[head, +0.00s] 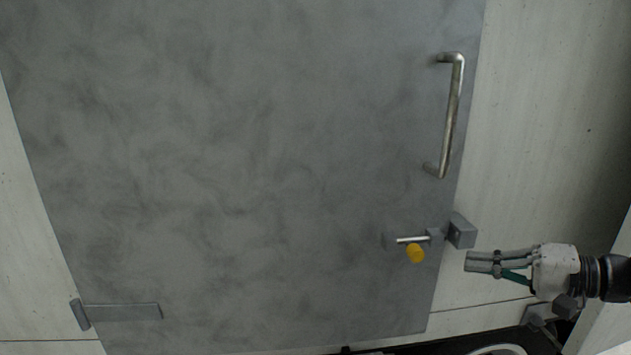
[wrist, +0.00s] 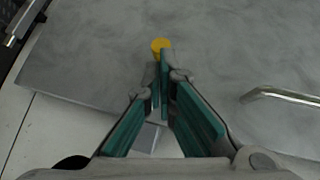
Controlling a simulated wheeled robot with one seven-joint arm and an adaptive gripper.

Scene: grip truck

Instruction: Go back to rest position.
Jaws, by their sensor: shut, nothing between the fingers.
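My gripper (head: 468,261) is at the lower right in the head view, pointing left, just right of the grey door's edge. Its fingers are shut and empty; they also show in the wrist view (wrist: 160,85). The yellow knob (head: 415,253) of the door's bolt is a short way left of the fingertips. In the wrist view the yellow knob (wrist: 160,45) appears just beyond the fingertips, partly covered by them. No contact between fingers and knob shows in the head view.
The grey door (head: 250,150) fills most of the head view. A metal bar handle (head: 452,115) is on its right side, above the bolt (head: 412,239). A grey catch block (head: 461,231) sits near the gripper. A hinge (head: 120,311) is at lower left. Pale wall (head: 545,130) lies right.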

